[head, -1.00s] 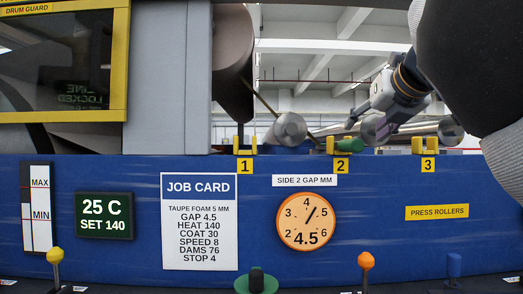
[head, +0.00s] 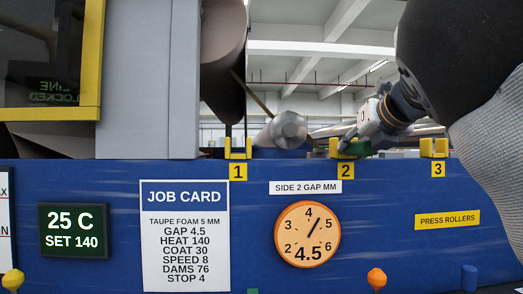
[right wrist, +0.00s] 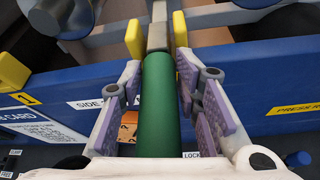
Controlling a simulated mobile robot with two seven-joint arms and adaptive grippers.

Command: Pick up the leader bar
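The leader bar appears to be the bar with a green grip (head: 360,148) at the yellow cradle marked 2. In the right wrist view the green grip (right wrist: 162,110) runs up the middle, and its grey metal part (right wrist: 157,28) passes between two yellow prongs. My right gripper (right wrist: 158,66) is open with its purple-padded fingers on either side of the grip. A gap shows on the left side; contact on the right is unclear. In the head view my right gripper (head: 366,138) partly hides the grip. My left gripper is not in view.
Yellow cradles 1 (head: 238,151) and 3 (head: 434,149) stand along the top edge of the blue panel (head: 100,172). A grey roller end (head: 289,126) lies behind it. The panel carries an orange gauge (head: 306,234), job card (head: 184,236) and lever knobs (head: 376,278).

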